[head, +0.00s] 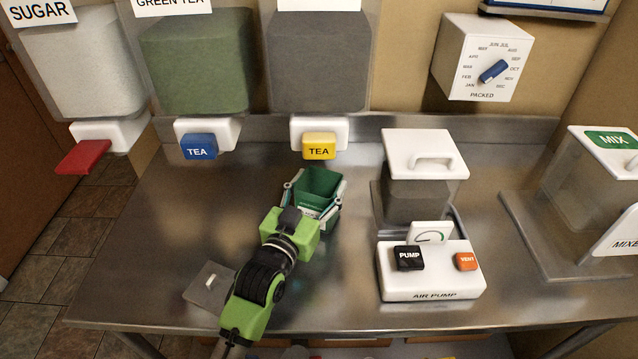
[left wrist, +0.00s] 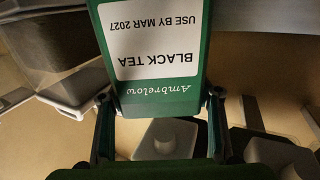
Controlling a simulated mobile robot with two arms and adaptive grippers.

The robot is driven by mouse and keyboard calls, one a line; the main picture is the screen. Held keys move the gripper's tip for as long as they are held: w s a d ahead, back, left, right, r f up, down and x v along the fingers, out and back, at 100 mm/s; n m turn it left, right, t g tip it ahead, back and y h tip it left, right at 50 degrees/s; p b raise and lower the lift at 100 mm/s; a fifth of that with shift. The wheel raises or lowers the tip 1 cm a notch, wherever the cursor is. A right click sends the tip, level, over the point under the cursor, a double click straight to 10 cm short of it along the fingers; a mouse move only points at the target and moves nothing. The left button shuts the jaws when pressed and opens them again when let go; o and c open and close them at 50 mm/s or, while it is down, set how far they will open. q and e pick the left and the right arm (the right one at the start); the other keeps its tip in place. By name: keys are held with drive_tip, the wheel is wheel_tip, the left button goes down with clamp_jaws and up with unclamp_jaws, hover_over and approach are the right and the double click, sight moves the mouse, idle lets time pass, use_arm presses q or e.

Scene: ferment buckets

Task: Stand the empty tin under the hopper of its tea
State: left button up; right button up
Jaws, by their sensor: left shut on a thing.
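The open-topped green tin (head: 318,183) shows no lid and a dark green inside. In the left wrist view the tin (left wrist: 190,75) bears an upside-down white label reading "BLACK TEA, USE BY MAR 2027". My left gripper (head: 313,200) is shut on the tin, a finger on each side. The tin is just in front of and below the yellow TEA lever (head: 319,146) of the dark-filled hopper (head: 318,65), whose sign is partly cut off. I cannot tell whether the tin touches the table. My right gripper is not in view.
The green tea hopper (head: 196,62) with a blue lever (head: 198,147) and the sugar hopper (head: 84,65) with a red lever (head: 83,157) stand left. A lidded clear canister (head: 424,160) and air pump (head: 430,280) stand right. A flat grey square (head: 210,300) lies front left.

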use_arm(q)
drive_tip(key=o, duration=1.5)
drive_tip(key=shift+r, duration=0.2)
drive_tip(key=shift+r+p, duration=0.3)
drive_tip(key=shift+r, duration=0.15)
drive_tip(key=b+v, duration=0.1)
drive_tip(key=v, duration=1.1)
drive_tip(key=shift+b, duration=0.4)
drive_tip(key=shift+f, duration=0.1)
